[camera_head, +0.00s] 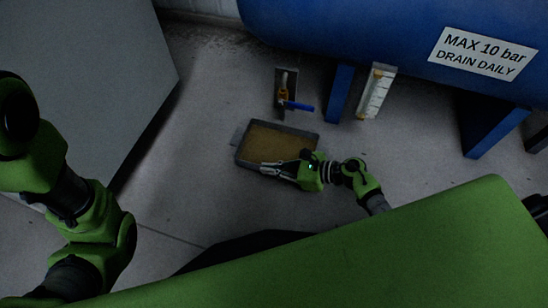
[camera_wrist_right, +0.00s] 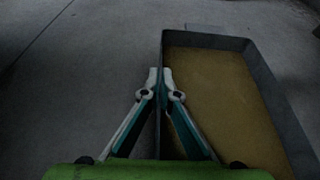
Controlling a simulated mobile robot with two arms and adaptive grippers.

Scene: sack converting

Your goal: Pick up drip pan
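The drip pan (camera_head: 241,146) is a shallow dark grey rectangular tray on the floor, with a tan-brown layer inside. It also shows in the right wrist view (camera_wrist_right: 259,68), on the right side. My right gripper (camera_head: 264,167) is at the pan's near side in the head view. In the right wrist view its two fingertips (camera_wrist_right: 160,77) are close together, one on each side of the pan's wall, and appear shut on it. The pan looks flat on the floor. My left arm is at the left of the head view, but its gripper is not visible.
A blue tank (camera_head: 400,35) on blue legs stands behind the pan. A grey cabinet (camera_head: 80,75) stands at left. Bare floor surrounds the pan.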

